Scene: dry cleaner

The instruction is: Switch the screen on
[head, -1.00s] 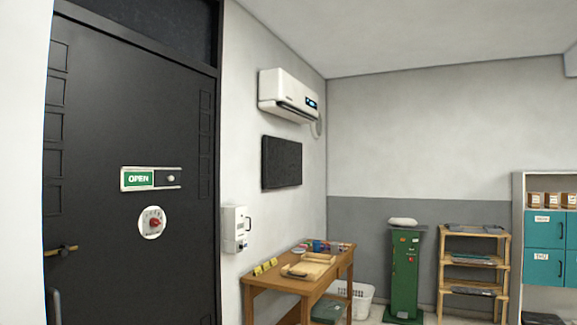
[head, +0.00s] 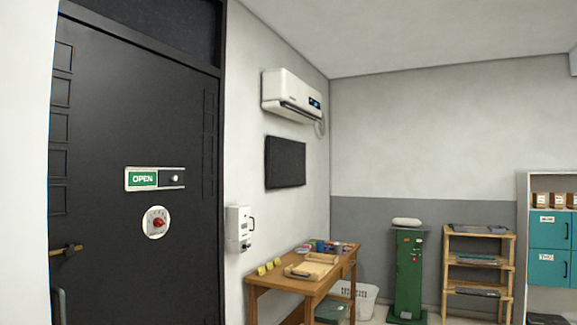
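A flat dark screen (head: 285,162) hangs on the left-hand wall, under a white air conditioner and above the wooden table. Its face is dark and shows no picture. No button can be made out on it from here. Neither of my grippers is in view.
A black door (head: 140,190) with a green OPEN sign (head: 143,179) and a red dial (head: 157,222) is at left. A white wall box (head: 239,229) hangs beside it. A wooden table (head: 300,282), green cabinet (head: 409,275), wooden rack (head: 477,232) and teal lockers (head: 549,229) stand further back.

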